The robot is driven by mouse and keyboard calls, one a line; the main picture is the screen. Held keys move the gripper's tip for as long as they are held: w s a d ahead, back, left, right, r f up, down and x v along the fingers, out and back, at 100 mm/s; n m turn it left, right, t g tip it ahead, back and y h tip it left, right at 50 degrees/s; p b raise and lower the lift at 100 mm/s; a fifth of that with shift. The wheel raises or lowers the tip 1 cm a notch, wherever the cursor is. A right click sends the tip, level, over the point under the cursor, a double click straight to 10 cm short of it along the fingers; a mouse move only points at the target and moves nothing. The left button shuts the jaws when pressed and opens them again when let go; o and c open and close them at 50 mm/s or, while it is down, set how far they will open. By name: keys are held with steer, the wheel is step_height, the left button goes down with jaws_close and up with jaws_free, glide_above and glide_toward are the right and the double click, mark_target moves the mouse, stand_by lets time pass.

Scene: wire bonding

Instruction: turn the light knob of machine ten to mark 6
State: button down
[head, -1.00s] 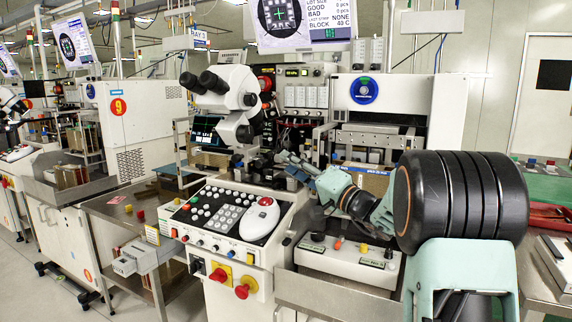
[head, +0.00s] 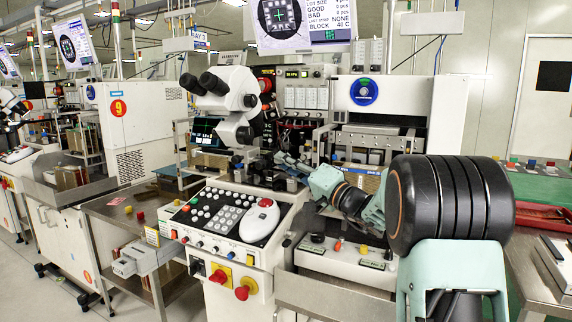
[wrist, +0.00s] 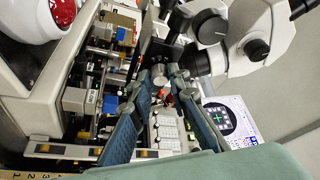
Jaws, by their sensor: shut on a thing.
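The machine (head: 262,235) with the microscope (head: 228,100) stands in the middle of the head view. My gripper (head: 284,162) reaches in from the right, its fingers in front of the machine's working area below the microscope. In the wrist view my gripper (wrist: 159,82) has its two blue fingers on either side of a small grey round knob (wrist: 159,73), with the tips closed on it. The knob's scale and pointer are too small to read. In the head view the fingers and the machine's clutter hide the knob.
A control panel (head: 215,212) with buttons and a red-topped trackball lies left of my gripper. The microscope body (wrist: 250,45) is close to the fingers in the wrist view. Rails and small blocks (wrist: 100,75) crowd the other side.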

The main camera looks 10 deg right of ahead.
steer(key=shift+m, duration=0.4)
steer(key=shift+w+d+r+m+g+p, duration=0.2)
steer(key=shift+m+g+p, duration=1.45)
steer(key=shift+m+p, duration=3.25)
steer(key=shift+w+a+r+m+g+p, duration=0.2)
steer(key=shift+m+g+p, duration=1.9)
steer(key=shift+p, duration=5.15)
steer(key=shift+d+r+m+g+p, duration=0.3)
steer(key=shift+m+g+p, duration=0.95)
steer(key=shift+m+p, duration=3.85)
steer(key=shift+n+p, duration=0.9)
steer(key=shift+p, duration=0.1)
steer(key=c, duration=1.8)
jaws_free()
